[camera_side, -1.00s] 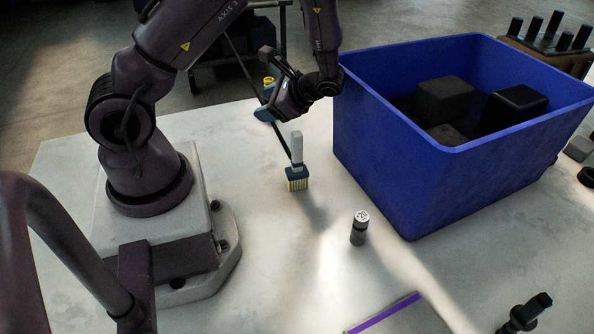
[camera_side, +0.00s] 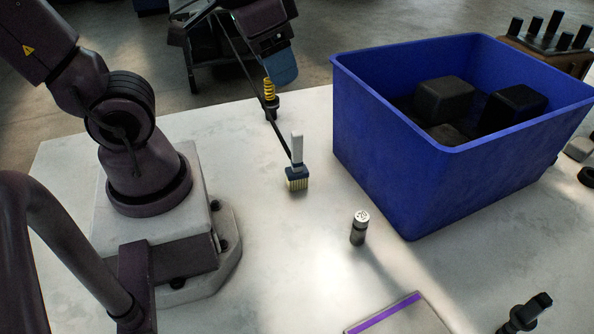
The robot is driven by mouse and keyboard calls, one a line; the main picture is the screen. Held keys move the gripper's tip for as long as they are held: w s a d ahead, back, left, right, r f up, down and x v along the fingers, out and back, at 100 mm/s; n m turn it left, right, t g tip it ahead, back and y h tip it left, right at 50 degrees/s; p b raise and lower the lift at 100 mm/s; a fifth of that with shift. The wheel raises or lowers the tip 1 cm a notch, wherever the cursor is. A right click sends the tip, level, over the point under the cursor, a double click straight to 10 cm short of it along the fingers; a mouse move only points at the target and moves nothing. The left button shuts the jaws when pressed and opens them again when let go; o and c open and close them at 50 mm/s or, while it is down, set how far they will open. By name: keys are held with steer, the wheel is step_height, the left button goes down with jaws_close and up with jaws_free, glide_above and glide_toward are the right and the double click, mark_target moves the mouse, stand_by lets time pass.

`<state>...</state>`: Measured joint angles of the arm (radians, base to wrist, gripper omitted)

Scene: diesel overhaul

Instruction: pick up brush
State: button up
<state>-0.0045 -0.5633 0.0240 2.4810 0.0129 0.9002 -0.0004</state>
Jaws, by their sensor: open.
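The brush (camera_side: 297,177) stands upright on the white table, bristles down. It has a pale grey handle, a dark blue band and cream bristles. My gripper (camera_side: 283,68) is at the top of the picture, above and a little left of the brush and clear of it. A blue finger pad shows at its lower end. The gap between the fingers is hard to see from this side. Nothing shows held in it.
A large blue bin (camera_side: 400,165) with dark blocks stands right of the brush. A small dark cylinder with a pale top (camera_side: 359,228) stands in front. A yellow spring (camera_side: 269,90) stands behind. A thin black rod slants down to the brush.

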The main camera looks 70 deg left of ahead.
steer(key=shift+s+r+t, duration=0.6)
steer(key=shift+r+t, duration=0.3)
steer(key=shift+r, duration=0.5)
steer(key=m+g+y, duration=0.7)
steer(key=m+y, duration=0.9)
steer(key=m, duration=0.1)
glide_toward(298, 158)
steer(key=s, duration=0.1)
steer(key=s+f, duration=0.1)
steer(key=s, duration=0.1)
steer(key=s+f, duration=0.1)
steer(key=shift+s+d+f, duration=0.1)
steer(key=shift+s+f, duration=0.15)
steer(key=shift+s, duration=0.05)
steer(key=w+m+t+y, duration=0.1)
steer(key=w+t, duration=0.1)
steer(key=shift+w+m+y, duration=0.3)
steer(key=shift+m+y, duration=0.1)
steer(key=shift+w+a+r+t, duration=0.2)
steer(key=shift+w+r+t, duration=0.05)
steer(key=shift+r+t, duration=0.05)
steer(key=a, duration=1.2)
steer(key=shift+w+a, duration=0.25)
steer(key=shift+w, duration=0.15)
jaws_close()
steer(key=shift+r, duration=0.1)
